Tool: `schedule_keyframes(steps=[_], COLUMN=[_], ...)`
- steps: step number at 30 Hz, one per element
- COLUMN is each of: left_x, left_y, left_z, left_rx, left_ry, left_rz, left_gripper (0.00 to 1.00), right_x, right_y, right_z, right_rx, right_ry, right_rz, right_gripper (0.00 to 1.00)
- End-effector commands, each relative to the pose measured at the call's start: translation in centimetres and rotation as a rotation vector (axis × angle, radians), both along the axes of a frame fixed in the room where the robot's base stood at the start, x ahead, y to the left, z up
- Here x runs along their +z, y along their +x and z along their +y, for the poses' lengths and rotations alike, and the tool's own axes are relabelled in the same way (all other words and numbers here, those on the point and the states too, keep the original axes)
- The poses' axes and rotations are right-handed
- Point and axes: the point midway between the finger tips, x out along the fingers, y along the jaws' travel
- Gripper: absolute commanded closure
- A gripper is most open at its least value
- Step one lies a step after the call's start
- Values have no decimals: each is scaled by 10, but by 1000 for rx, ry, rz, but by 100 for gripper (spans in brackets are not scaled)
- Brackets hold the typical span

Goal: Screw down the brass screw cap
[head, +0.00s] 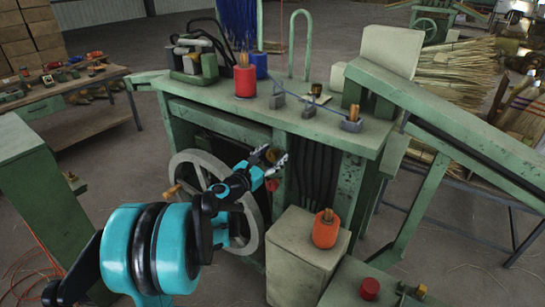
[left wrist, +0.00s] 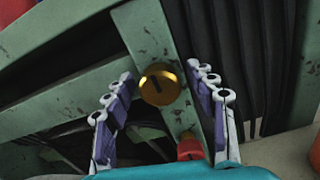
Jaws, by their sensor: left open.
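The brass screw cap (left wrist: 160,84) is a round golden disc with a dark slot, on a green upright of the machine frame. In the head view the brass cap (head: 274,155) shows partly behind my left gripper (head: 270,160). My left gripper is open in front of the cap, one finger on each side of it in the left wrist view. I cannot tell whether a fingertip touches the cap. My right gripper is not in view.
A red knob (left wrist: 189,148) sits just below the cap. A spoked handwheel (head: 190,170) stands left of my gripper. A pale box (head: 300,262) with an orange pot (head: 326,229) stands at the lower right. The green bench top (head: 300,118) overhangs above the cap.

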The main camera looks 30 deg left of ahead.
Motion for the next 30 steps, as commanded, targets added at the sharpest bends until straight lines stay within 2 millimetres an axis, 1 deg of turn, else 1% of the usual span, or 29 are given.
schedule_keyframes(steps=[2, 3, 5, 6, 8, 9, 20, 26, 30], left_x=[0, 0, 0, 0, 0, 0, 0, 0, 0], left_y=[0, 0, 0, 0, 0, 0, 0, 0, 0], left_z=[0, 0, 0, 0, 0, 0, 0, 0, 0], left_rx=[0, 0, 0, 0, 0, 0, 0, 0, 0], left_ry=[0, 0, 0, 0, 0, 0, 43, 153, 270], left_rz=[0, 0, 0, 0, 0, 0, -3, -12, -21], left_gripper=[44, 49, 65, 75, 91, 94, 94, 94, 94], right_x=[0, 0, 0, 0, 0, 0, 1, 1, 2], right_y=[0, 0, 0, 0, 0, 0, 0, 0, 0], right_z=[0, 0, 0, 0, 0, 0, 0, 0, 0], right_rx=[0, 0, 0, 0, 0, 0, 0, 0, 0], right_ry=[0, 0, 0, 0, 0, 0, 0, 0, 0], right_rz=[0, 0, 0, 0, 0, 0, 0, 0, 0], right_gripper=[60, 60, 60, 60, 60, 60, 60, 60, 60])
